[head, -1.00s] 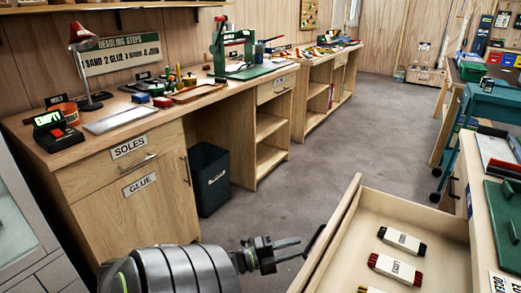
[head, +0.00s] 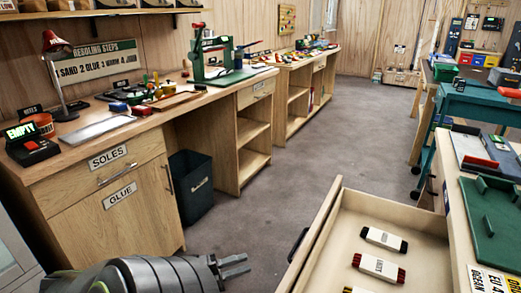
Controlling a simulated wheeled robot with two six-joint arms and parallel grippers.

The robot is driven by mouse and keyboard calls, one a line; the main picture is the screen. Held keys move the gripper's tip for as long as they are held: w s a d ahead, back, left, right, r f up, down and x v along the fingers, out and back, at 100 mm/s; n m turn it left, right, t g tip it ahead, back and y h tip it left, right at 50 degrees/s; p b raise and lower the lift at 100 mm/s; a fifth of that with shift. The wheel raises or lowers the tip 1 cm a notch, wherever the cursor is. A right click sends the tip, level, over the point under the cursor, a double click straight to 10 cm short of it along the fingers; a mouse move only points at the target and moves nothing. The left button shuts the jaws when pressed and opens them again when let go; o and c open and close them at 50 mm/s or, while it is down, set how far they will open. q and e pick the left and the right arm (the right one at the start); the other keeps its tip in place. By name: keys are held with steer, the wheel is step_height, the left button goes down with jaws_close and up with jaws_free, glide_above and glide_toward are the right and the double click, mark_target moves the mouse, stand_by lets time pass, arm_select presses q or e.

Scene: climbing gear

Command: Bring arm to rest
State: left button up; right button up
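My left arm (head: 150,275) comes in along the bottom edge from the left. Its gripper (head: 243,265) points right, with a gap between its two fingers and nothing seen between them. It is over the grey floor, left of the open drawer (head: 330,225) and clear of the drawer's dark handle (head: 298,243). My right gripper is not in view.
The drawer holds laces bundles, among them a black one (head: 384,240) and a red one (head: 379,267). A long wooden bench (head: 140,150) runs along the left, with a dark bin (head: 191,187) beside its cabinet. The floor (head: 310,140) between is free.

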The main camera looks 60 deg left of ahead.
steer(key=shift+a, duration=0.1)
arm_select(q)
steer(key=d+f+n+g+y, duration=0.35)
steer(key=f+n, duration=0.25)
steer(key=f, duration=0.4)
steer(key=d+f+n+g+y, duration=0.3)
steer(key=f+n+g, duration=0.25)
steer(key=f, duration=0.35)
steer(key=s+d+f+n+g, duration=0.5)
steer(key=d+f+n, duration=0.1)
steer(key=d+f, duration=0.25)
steer(key=s+d+f+n+g+h, duration=0.1)
steer(key=s+d+n+g+h, duration=0.2)
steer(key=d, duration=0.5)
steer(key=s+a+r+y+p, duration=0.2)
steer(key=s+p, duration=0.8)
steer(key=p, duration=0.6)
steer(key=shift+s+m+g, duration=0.3)
steer(key=shift+m+g, duration=0.1)
steer(key=shift+m, duration=0.05)
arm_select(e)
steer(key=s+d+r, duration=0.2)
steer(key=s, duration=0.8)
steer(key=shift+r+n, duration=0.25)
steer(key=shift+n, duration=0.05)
